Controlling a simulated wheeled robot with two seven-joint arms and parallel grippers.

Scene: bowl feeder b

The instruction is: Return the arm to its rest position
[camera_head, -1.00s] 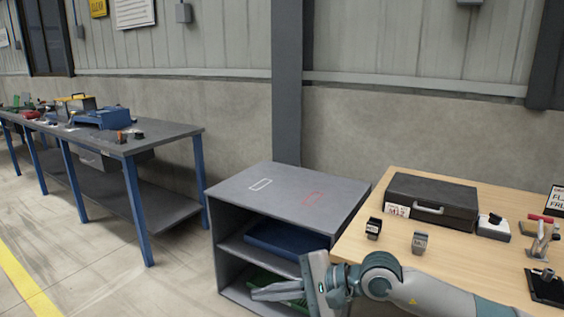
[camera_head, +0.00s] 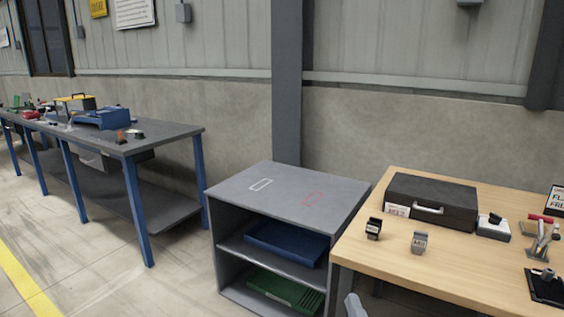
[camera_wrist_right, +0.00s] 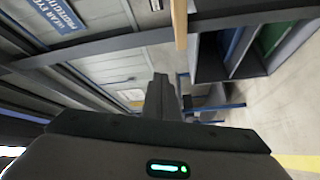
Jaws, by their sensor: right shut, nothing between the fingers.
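Only a small grey tip of my right gripper (camera_head: 354,305) shows at the bottom edge of the head view, below the front left corner of the wooden table. In the right wrist view the dark fingers of my right gripper (camera_wrist_right: 161,82) are together with nothing between them. The rest of my right arm is out of the head view. My left gripper is in neither view.
A grey shelf unit (camera_head: 235,190) holds a blue tray (camera_head: 287,243) above a green tray (camera_head: 285,290). The wooden table (camera_head: 400,265) at right carries a black case (camera_head: 432,200) and small items. A blue-legged workbench (camera_head: 165,132) stands left, with open floor between.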

